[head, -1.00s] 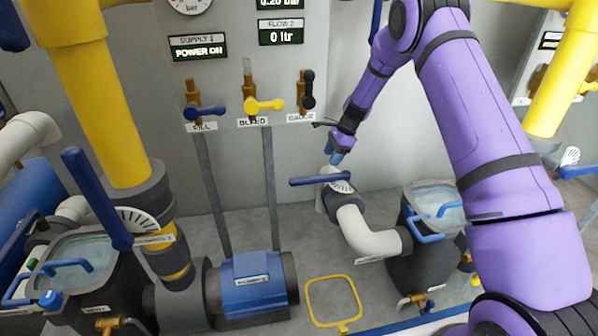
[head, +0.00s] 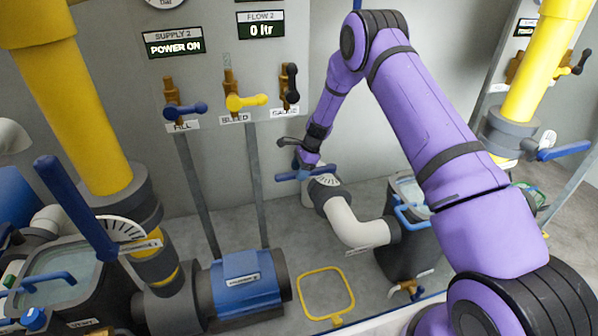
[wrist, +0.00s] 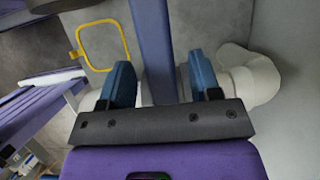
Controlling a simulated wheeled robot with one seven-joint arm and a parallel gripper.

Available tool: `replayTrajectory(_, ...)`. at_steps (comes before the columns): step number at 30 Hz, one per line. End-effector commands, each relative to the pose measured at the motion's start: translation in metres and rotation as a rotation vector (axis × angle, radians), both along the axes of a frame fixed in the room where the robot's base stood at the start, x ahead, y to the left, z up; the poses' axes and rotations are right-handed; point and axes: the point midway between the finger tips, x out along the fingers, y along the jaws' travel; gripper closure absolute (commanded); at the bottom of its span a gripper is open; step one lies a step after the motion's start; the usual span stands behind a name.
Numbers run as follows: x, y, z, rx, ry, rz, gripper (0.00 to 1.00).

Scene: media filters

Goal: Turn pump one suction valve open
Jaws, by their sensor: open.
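A blue valve lever (head: 308,173) lies nearly level on top of a white elbow pipe (head: 343,222), with a white fan-shaped scale (head: 326,183) below it. The small label on this pipe is too small to read. My gripper (head: 303,166) is at this lever, pointing down. In the wrist view, the lever (wrist: 153,45) runs as a long blue bar between the two blue fingers of my open gripper (wrist: 162,82).
A panel with blue, yellow and black small valves (head: 246,102) stands behind, left of my arm. A large blue lever (head: 76,205) rises at left. A blue pump (head: 238,283) and a yellow square ring (head: 326,295) are near the floor. A lidded tank (head: 408,245) stands right of the pipe.

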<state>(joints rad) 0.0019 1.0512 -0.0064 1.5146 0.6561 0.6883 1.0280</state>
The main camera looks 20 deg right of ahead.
Motion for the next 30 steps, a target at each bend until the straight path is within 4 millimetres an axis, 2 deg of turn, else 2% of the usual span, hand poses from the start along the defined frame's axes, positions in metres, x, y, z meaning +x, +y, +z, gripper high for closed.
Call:
replayTrajectory(10,-0.0001,0.0017,-0.0038,0.000,0.000,0.000,0.43)
replayTrajectory(11,-0.0001,0.0017,-0.0038,0.000,0.000,0.000,0.47)
replayTrajectory(18,-0.0002,0.0015,-0.0037,0.000,0.000,-0.001,1.00)
replayTrajectory(30,-0.0086,0.0009,-0.0035,0.001,0.003,0.062,1.00)
